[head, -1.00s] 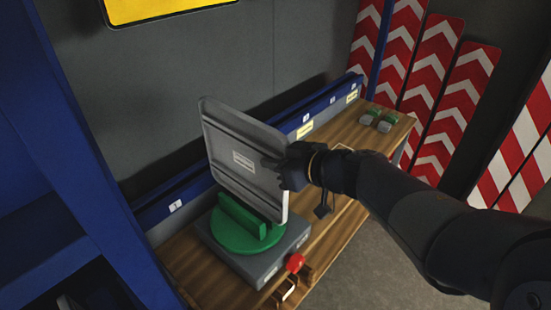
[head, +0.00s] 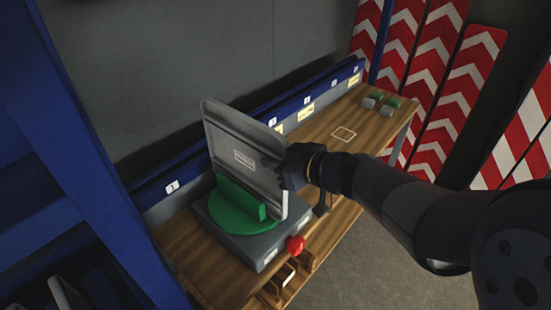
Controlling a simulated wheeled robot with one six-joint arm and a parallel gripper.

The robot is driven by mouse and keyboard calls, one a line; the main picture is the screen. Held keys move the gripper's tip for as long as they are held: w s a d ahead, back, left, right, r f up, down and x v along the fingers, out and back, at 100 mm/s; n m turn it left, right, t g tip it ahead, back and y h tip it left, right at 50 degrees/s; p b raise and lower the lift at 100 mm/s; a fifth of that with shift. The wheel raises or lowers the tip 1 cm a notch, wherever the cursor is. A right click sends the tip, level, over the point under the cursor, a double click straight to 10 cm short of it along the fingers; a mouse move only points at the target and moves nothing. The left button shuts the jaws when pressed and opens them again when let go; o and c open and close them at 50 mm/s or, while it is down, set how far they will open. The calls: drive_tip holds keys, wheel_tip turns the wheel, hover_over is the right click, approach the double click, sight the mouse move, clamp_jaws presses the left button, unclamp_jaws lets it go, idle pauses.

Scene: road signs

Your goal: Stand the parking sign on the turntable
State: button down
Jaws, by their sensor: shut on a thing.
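The parking sign (head: 243,143) shows its grey back, with two ribs and a small label; its face is turned away. My gripper (head: 290,166) is shut on the sign's right edge. The sign stands nearly upright, leaning slightly, over the turntable (head: 223,226), a green disc on a grey box base. A green upright block (head: 240,198) on the disc stands in front of the sign's lower part. The sign's bottom edge is partly hidden by this block, so I cannot tell whether it touches the disc.
The turntable base sits on a wooden bench (head: 345,150). A blue rail (head: 317,95) with labels runs along the back. Small green-and-grey blocks (head: 383,103) lie at the far end. Red-and-white boards (head: 462,95) stand beyond.

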drive_tip(key=shift+f, duration=0.3)
idle(0.4)
drive_tip(key=c, duration=1.3)
unclamp_jaws()
drive_tip(key=p+v, duration=0.1)
drive_tip(key=v, duration=1)
drive_tip(key=shift+a, duration=0.1)
